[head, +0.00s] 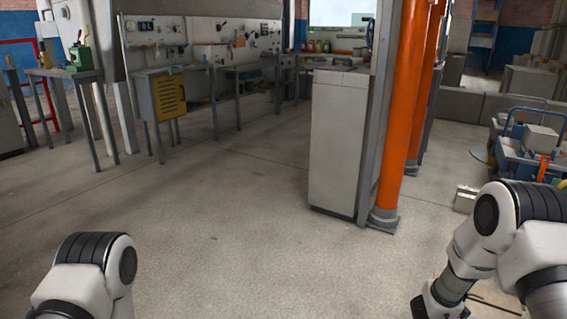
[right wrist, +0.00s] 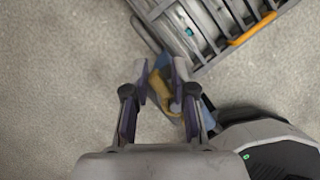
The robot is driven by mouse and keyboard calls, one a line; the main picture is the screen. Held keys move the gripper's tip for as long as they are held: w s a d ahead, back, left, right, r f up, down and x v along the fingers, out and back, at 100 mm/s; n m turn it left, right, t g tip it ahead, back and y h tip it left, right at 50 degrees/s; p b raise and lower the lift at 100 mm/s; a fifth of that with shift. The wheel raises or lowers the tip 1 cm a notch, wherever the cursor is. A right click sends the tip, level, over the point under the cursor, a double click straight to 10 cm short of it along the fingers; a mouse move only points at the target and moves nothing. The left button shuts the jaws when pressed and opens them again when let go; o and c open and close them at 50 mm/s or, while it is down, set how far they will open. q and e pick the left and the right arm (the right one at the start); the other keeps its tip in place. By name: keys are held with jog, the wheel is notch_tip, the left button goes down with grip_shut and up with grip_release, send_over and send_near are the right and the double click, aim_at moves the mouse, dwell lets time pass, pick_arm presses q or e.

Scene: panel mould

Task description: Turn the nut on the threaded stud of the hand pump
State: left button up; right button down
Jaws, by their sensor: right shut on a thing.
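In the right wrist view my right gripper (right wrist: 160,80) points at the floor side of a slatted grey rack. Its two fingers are closed around a yellow-brown piece (right wrist: 160,98). I cannot tell whether this piece is the nut. Blue parts lie just behind and beside the fingers, partly hidden by them. The hand pump and its threaded stud cannot be made out clearly in either view. My left gripper is out of view; only my left arm shows at the bottom left of the head view.
A slatted grey rack (right wrist: 213,25) with an orange bar (right wrist: 252,28) lies close beyond the right fingers. In the head view a white cabinet (head: 337,140) and orange pillar (head: 403,100) stand ahead. A blue trolley (head: 520,150) is at right. The middle floor is clear.

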jog(key=shift+s+d+m+g+h+p, duration=0.3)
jog(key=shift+s+d+m+g+p, duration=0.15)
jog(key=shift+s+m+p, duration=0.2)
jog(key=shift+s+d+f+m+g, duration=0.15)
jog(key=shift+m+g, duration=0.05)
jog(key=shift+m, duration=0.35)
jog(key=shift+s+d+f+m+g, duration=0.1)
jog(key=shift+s+f+m+g, duration=0.05)
jog(key=shift+m, duration=0.35)
jog(key=c, duration=1.1)
grip_release()
jog(key=o, duration=0.3)
jog(key=shift+s+d+r, duration=0.1)
jog(key=shift+s+d, duration=0.15)
jog(key=shift+d, duration=0.05)
jog(key=shift+d+r, duration=0.1)
jog(key=shift+w, duration=0.15)
